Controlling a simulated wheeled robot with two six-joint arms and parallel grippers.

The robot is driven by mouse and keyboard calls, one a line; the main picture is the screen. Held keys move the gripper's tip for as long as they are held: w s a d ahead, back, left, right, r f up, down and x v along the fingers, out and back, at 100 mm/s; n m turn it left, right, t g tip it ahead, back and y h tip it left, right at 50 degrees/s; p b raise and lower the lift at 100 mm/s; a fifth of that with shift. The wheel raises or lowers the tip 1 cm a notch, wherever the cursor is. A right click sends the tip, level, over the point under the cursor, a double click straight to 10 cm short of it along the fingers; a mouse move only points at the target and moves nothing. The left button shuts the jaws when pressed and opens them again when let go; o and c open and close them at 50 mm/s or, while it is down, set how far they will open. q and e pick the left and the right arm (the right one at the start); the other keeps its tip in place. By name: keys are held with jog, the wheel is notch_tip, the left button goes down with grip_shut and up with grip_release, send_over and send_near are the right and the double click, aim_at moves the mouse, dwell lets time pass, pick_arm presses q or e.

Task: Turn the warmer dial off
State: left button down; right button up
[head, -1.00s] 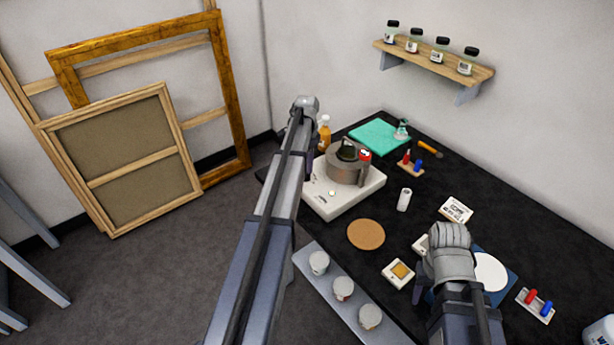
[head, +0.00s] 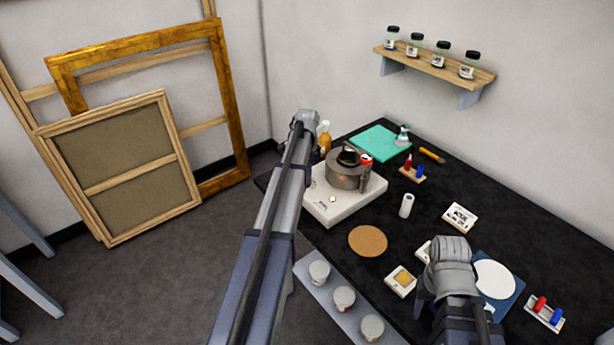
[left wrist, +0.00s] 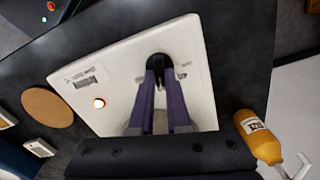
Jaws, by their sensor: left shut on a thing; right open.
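The warmer (head: 345,206) is a white box at the back left of the black table, with a metal pot (head: 343,174) on it. In the left wrist view, its white top (left wrist: 120,75) carries a black dial (left wrist: 158,60) between small printed labels. My left gripper (left wrist: 160,74) is shut on the dial, its two purple fingers on either side. The dial's pointer mark is hidden. A small lamp (left wrist: 99,103) on the top glows with a red-orange rim. In the head view my left arm hides the dial and most of its gripper. My right gripper (head: 422,290) is open at the front right, partly hidden by its wrist.
An amber bottle (left wrist: 258,137) stands close beside the warmer. A cork disc (head: 368,241), a white cylinder (head: 406,206) and a teal mat (head: 375,142) lie around it. A tray (head: 315,287) of several lidded cups runs along the front edge.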

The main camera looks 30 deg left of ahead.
dwell(0.7)
pick_arm(q)
jog(key=n, duration=0.4)
jog(key=shift+a, duration=0.1)
jog(key=n, duration=0.4)
jog(key=shift+a+n, duration=0.15)
jog(key=shift+n, duration=0.25)
jog(key=n, duration=0.4)
jog(key=shift+a, duration=0.1)
jog(key=shift+a+n, duration=0.1)
jog(key=shift+n, duration=2.4)
jog(key=shift+s, duration=0.1)
jog(key=c, duration=0.9)
grip_release()
